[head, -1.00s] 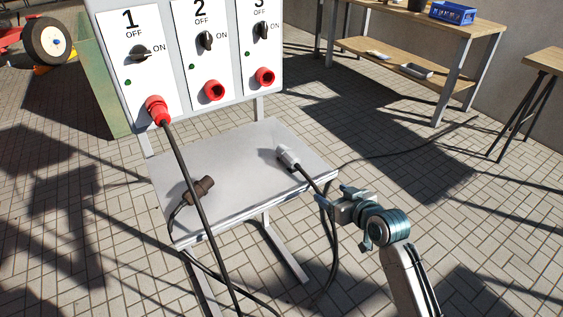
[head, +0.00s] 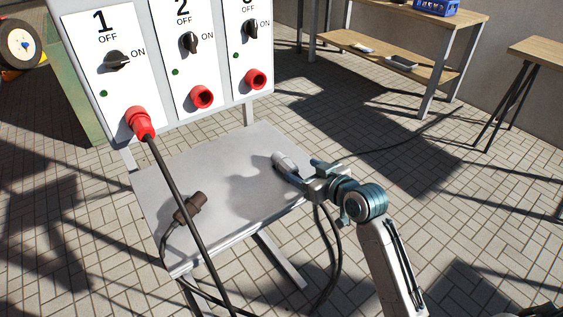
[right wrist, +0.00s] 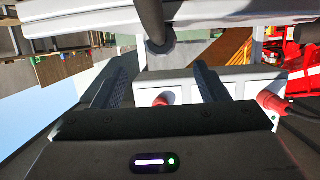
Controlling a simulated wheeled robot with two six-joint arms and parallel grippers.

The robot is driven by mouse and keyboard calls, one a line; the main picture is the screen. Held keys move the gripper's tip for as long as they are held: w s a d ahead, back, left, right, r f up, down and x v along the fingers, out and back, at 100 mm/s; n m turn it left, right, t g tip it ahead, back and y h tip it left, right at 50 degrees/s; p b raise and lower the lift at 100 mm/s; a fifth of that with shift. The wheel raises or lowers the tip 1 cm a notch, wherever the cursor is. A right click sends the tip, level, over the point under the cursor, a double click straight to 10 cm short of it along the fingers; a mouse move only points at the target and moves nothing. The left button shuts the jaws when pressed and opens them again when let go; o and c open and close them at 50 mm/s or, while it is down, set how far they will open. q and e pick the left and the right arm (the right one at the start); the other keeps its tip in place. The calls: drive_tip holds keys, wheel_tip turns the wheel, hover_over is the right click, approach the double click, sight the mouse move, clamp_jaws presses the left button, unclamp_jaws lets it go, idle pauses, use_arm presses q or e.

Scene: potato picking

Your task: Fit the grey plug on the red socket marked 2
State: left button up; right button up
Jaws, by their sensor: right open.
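The grey plug (head: 284,162) lies on the right part of the grey shelf (head: 225,160) below the panel. My right gripper (head: 303,173) is open, its fingertips at the plug's cable end and partly covering it. In the right wrist view a dark grey rounded shape (right wrist: 155,25) shows above and between the fingers (right wrist: 157,85); I cannot tell whether it is the plug or its cable. The red socket marked 2 (head: 202,97) is empty on the panel, below its black switch (head: 190,43). My left gripper is not in view.
A red plug (head: 140,123) with a black cable (head: 185,215) sits in socket 1, its cable crossing the shelf. A brown plug (head: 190,208) lies on the shelf's left part. Red socket 3 (head: 256,79) is empty. A workbench (head: 400,60) stands behind at right.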

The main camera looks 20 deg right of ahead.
sight(286, 164)
drive_tip(key=shift+x, duration=1.1)
drive_tip(key=shift+w+a+f, duration=0.25)
drive_tip(key=shift+w+a, duration=0.05)
drive_tip(key=shift+w, duration=0.3)
drive_tip(key=x, duration=0.2)
drive_tip(key=f+x, duration=0.1)
drive_tip(key=x, duration=0.2)
drive_tip(key=shift+s+p, duration=0.2)
drive_tip(key=shift+p, duration=0.1)
drive_tip(key=shift+r, duration=0.1)
drive_tip(key=c, duration=1.2)
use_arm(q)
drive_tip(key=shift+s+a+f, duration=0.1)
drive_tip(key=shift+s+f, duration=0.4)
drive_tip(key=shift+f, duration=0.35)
use_arm(e)
drive_tip(key=shift+o, duration=0.2)
